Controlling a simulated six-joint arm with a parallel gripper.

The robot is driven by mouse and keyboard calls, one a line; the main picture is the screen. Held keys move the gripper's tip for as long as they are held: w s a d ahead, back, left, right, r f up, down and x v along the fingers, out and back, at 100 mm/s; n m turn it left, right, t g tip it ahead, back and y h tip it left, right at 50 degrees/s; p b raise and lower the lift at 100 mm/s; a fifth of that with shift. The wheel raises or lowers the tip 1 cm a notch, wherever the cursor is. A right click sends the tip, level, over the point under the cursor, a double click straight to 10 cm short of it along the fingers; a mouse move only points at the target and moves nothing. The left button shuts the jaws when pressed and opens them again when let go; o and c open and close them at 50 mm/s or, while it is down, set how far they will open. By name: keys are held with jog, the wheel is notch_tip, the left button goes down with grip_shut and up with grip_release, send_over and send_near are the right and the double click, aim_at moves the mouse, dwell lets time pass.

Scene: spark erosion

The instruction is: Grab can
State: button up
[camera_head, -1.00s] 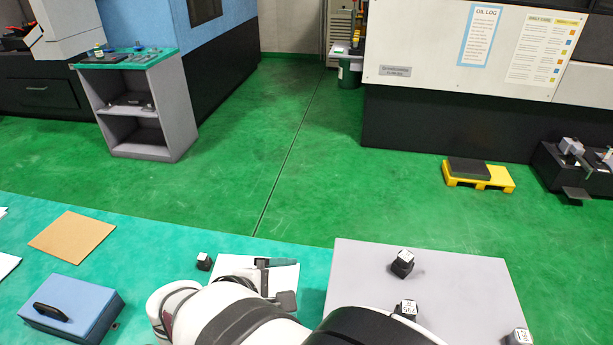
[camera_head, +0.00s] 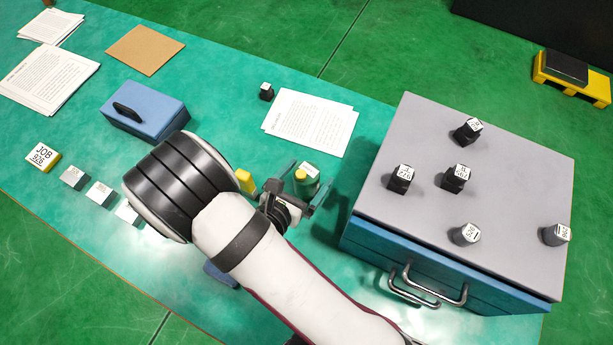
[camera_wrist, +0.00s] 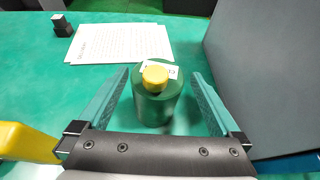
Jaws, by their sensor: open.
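The can is a green cylinder with a yellow cap (camera_wrist: 157,103) and a white label on top. It stands upright on the green table, between the two fingers of my gripper (camera_wrist: 158,100) in the wrist view. The fingers are open, with a gap on each side of the can. In the head view the can (camera_head: 306,176) shows just beyond my wrist, with my gripper (camera_head: 298,190) around it. Its lower part is partly hidden there by the gripper.
A blue drawer cabinet with a grey top (camera_head: 500,180) stands close right of the can and carries several small dark labelled blocks. Papers (camera_head: 310,122) lie behind the can. A yellow object (camera_wrist: 25,142) is close left of my gripper. A blue box (camera_head: 146,108) stands farther left.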

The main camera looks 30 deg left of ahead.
aim_at(314, 167)
jog(key=x, duration=0.4)
jog(key=shift+a, duration=0.15)
grip_shut()
